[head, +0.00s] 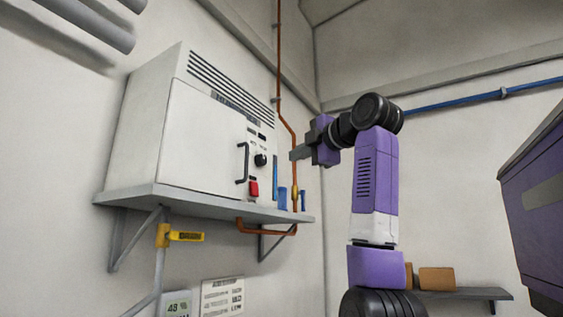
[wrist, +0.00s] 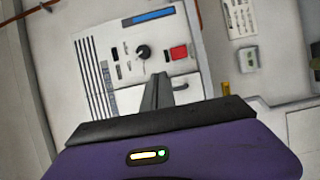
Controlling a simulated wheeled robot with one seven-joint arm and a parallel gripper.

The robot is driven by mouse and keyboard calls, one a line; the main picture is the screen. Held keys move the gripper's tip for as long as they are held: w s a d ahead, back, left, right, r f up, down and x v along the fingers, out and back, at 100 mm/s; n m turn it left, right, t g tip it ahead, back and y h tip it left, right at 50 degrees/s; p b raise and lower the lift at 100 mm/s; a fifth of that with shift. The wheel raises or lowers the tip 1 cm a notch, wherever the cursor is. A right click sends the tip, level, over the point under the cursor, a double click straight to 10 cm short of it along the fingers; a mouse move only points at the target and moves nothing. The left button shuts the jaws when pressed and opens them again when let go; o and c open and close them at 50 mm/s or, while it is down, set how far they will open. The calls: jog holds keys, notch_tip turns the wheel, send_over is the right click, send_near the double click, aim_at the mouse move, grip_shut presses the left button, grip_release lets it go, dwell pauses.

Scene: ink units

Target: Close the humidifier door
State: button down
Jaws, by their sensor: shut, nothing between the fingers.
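The humidifier (head: 140,130) is a white box on a wall shelf, left of centre in the head view. Its door (head: 200,140) is a white front panel with a dark handle (head: 242,162). The door looks flush or nearly flush with the box; I cannot tell whether a small gap remains. My gripper (head: 293,155) is shut and empty, to the right of the control panel. In the wrist view the shut fingers (wrist: 161,80) point toward the humidifier front (wrist: 110,60) and cover part of it.
A black knob (head: 260,160) and a red switch (head: 254,188) sit right of the handle. Blue containers (head: 282,198) stand on the shelf (head: 190,205) near a copper pipe (head: 294,150). A yellow valve handle (head: 185,236) is below the shelf.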

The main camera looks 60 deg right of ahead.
jog(key=s+a+n+y+p, duration=0.1)
jog(key=s+a+n+y, duration=0.1)
jog(key=a, duration=0.4)
jog(key=p, duration=0.6)
send_near(247, 162)
jog(key=shift+t+y, duration=0.3)
jog(key=shift+t, duration=0.1)
jog(key=x, duration=0.5)
jog(key=shift+w+d+f, duration=0.1)
jog(key=shift+w+d, duration=0.2)
jog(key=shift+d, duration=0.1)
jog(key=shift+w+d+f, duration=0.15)
jog(key=shift+w, duration=0.3)
jog(key=shift+w, duration=0.1)
jog(key=shift+x, duration=1.1)
jog(key=shift+d, duration=0.1)
